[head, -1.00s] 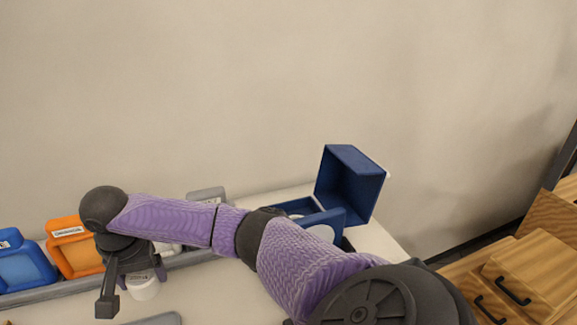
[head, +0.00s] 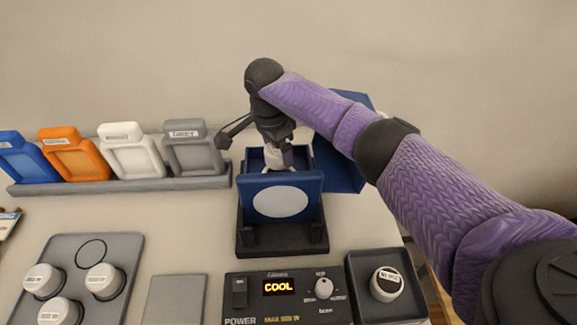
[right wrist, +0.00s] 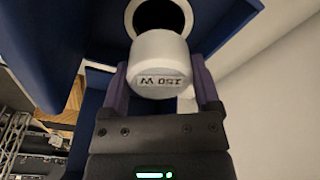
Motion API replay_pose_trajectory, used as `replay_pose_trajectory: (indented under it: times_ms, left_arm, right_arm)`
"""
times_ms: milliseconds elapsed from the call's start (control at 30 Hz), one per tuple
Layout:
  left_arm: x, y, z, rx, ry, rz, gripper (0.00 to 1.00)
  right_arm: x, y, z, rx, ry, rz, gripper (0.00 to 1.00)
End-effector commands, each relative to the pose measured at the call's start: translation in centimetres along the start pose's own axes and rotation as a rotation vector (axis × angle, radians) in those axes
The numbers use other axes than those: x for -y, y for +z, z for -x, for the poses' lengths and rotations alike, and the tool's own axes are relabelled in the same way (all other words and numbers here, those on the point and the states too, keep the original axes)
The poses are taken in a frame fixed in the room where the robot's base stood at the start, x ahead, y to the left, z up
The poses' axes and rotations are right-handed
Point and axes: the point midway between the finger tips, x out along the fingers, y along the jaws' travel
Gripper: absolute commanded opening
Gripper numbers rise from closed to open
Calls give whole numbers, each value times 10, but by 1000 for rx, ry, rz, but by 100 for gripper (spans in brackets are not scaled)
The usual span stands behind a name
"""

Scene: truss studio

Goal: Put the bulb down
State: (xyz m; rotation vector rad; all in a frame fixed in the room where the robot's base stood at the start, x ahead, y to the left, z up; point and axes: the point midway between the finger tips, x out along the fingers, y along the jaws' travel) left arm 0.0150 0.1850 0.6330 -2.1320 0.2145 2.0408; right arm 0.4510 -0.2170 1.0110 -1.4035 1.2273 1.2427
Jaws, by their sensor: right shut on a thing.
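My right gripper (head: 273,152) is shut on a white bulb (head: 273,160), pointing down over the open top of a blue lamp housing (head: 305,186). The bulb's lower part is hidden by the housing front in the head view. My left gripper is not in view.
A grey tray (head: 125,250) at left holds several white bulbs and an empty ring. A control box (head: 290,305) reading "COOL" stands in front. A dark tray (head: 360,263) holds another bulb (head: 386,283). Coloured frames stand in a rack (head: 120,184). The housing's blue lid (head: 345,172) is open behind.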

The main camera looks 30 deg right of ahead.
Motion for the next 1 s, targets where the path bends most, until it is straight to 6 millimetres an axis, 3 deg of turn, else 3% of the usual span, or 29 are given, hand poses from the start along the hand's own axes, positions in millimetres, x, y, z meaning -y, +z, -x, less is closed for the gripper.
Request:
replay_pose_trajectory:
  times_ms: [100, 200, 700, 733, 800, 1000]
  left_arm:
    - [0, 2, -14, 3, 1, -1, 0]
    - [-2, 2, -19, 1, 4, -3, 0]
    - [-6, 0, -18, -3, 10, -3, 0]
    - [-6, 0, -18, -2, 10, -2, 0]
    - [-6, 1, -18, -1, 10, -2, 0]
    - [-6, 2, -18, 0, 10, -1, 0]
  right_arm:
    - [0, 4, -32, -1, 3, 0, 18]
    - [0, 6, -49, 0, 3, 1, 18]
    - [0, 6, -56, -1, 0, 2, 18]
    - [0, 6, -56, -1, 0, 2, 84]
    - [0, 6, -56, -1, 0, 2, 99]
    - [-1, 7, -57, -1, 4, 2, 100]
